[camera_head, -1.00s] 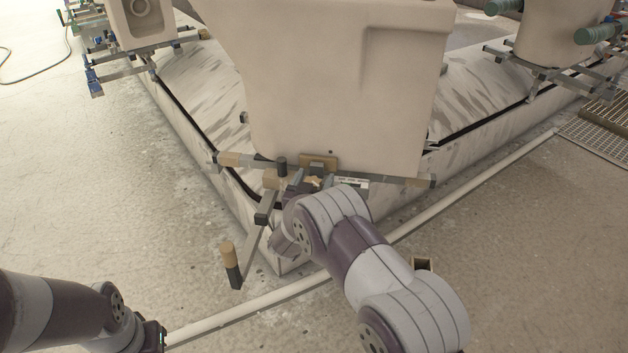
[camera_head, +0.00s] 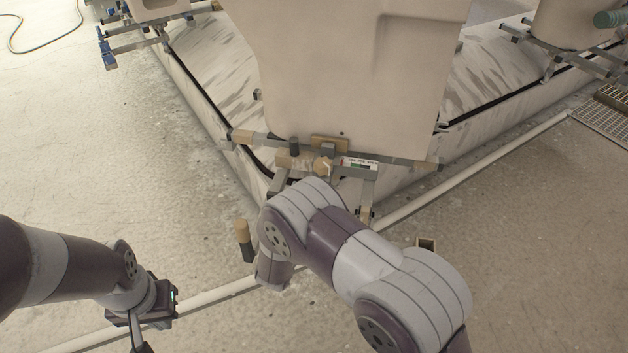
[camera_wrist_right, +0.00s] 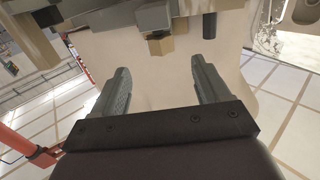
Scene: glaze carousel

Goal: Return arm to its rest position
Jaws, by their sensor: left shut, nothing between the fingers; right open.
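My left arm (camera_head: 65,268) comes in from the left in the head view. Its gripper (camera_head: 140,342) points down at the bottom edge, partly cut off, over bare floor, shut and empty. My right arm (camera_head: 365,265) reaches up the middle of the head view, its wrist bent down in front of the carousel's front corner. Its fingers are hidden there by the arm. In the right wrist view my right gripper (camera_wrist_right: 160,72) is open, with nothing between its two fingers, facing the pale ceramic piece and the clamp bar parts.
A large pale ceramic piece (camera_head: 350,75) stands on a carousel (camera_head: 215,95). A clamp bar (camera_head: 400,160) with a label runs under its front. A wood-and-black handle (camera_head: 243,240) hangs beside my right wrist. A pale floor pipe (camera_head: 480,172) crosses the front.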

